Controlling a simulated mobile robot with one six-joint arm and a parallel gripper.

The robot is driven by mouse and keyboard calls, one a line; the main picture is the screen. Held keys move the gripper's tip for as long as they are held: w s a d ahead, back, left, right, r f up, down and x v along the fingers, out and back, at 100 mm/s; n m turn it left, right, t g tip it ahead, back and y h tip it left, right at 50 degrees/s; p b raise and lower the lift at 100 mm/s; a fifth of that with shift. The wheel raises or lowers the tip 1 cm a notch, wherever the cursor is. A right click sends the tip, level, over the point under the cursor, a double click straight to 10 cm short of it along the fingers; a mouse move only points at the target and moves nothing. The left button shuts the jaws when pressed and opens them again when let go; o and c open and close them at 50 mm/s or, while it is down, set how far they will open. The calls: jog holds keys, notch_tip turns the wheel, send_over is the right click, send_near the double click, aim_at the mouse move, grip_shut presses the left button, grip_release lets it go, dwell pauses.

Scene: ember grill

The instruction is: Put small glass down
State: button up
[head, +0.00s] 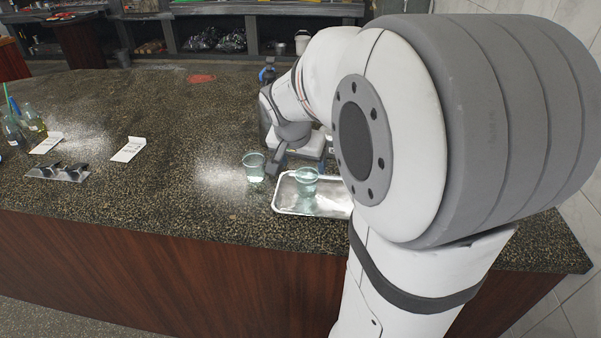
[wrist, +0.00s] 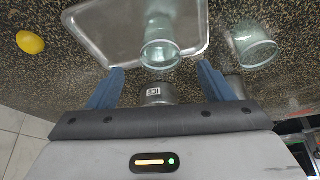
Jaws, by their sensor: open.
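My gripper (wrist: 160,70) is open, its two blue fingers spread apart in the wrist view. A clear greenish glass (wrist: 161,48) stands on the metal tray (wrist: 92,38), in line with the gap between the fingers. I cannot tell whether the fingers reach around it. In the head view this glass (head: 307,181) is upright on the tray (head: 290,207). A second similar glass (head: 254,168) stands on the counter just left of the tray; it also shows at the right in the wrist view (wrist: 254,46). I cannot tell which is the small one.
A metal container labelled ICE (wrist: 157,94) shows between the fingers in the wrist view. A yellow lemon (wrist: 30,42) lies on the counter. White cards (head: 129,149), a metal holder (head: 58,172) and bottles (head: 33,121) are at the left.

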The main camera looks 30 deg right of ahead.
jog(key=s+a+f+n+y, duration=0.1)
jog(key=s+a+n+y, duration=0.2)
jog(key=s+a+n, duration=0.6)
jog(key=s+a, duration=0.3)
jog(key=s, duration=0.4)
jog(key=shift+s+a+f+g, duration=0.15)
jog(key=shift+s+f+g, duration=0.15)
jog(key=shift+f+g, duration=0.1)
